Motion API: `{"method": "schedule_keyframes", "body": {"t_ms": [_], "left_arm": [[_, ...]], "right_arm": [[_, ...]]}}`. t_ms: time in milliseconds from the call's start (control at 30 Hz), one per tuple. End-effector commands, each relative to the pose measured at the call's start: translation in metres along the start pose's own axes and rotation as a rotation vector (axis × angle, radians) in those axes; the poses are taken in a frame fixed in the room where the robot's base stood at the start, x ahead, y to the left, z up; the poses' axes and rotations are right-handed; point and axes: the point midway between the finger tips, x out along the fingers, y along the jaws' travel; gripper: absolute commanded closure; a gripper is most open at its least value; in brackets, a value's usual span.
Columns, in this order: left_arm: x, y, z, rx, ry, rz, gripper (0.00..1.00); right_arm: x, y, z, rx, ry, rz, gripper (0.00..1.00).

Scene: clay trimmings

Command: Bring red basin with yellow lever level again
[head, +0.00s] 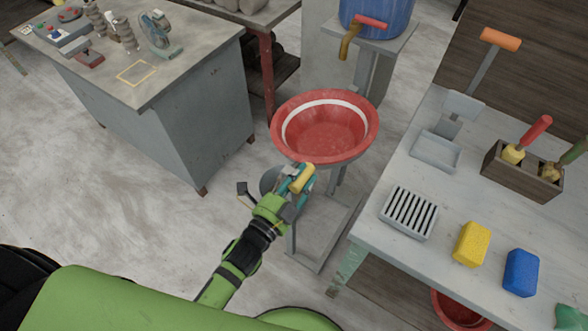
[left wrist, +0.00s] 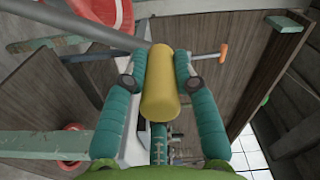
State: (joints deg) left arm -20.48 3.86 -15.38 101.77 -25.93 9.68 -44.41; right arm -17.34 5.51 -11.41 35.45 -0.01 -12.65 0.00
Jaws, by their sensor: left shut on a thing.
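The red basin (head: 325,128) with a white band inside sits on a grey stand, below the brass tap. It looks slightly tilted, though I cannot tell by how much. The yellow lever (head: 303,178) is at the near side of the stand, just below the basin's rim. My left gripper (head: 298,183) is shut on the lever's yellow handle. In the left wrist view the yellow handle (left wrist: 160,88) lies between the two teal fingers, and part of the red basin (left wrist: 103,10) shows at the top. My right gripper is not in view.
A blue barrel (head: 378,18) with a brass tap (head: 349,42) stands behind the basin. At right, a pale bench (head: 375,232) holds a slotted tray (head: 409,213), a yellow sponge (head: 471,244) and a blue sponge (head: 521,272). A grey cabinet (head: 190,125) stands at left; open floor lies between.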

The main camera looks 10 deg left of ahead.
Motion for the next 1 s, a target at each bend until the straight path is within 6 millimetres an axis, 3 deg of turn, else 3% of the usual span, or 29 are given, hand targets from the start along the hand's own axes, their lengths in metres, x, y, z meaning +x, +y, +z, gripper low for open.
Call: {"method": "schedule_keyframes", "body": {"t_ms": [300, 967, 1000], "left_arm": [[0.000, 0.024, -0.015, 0.161, 0.000, 0.000, 1.00], [0.000, 0.031, -0.018, 0.217, -0.002, 0.003, 1.00], [0.000, 0.031, -0.018, 0.216, -0.002, 0.004, 0.55]], "right_arm": [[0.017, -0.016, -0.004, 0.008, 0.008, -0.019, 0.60], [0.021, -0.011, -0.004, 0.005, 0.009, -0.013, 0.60], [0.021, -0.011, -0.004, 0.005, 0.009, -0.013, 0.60]]}}
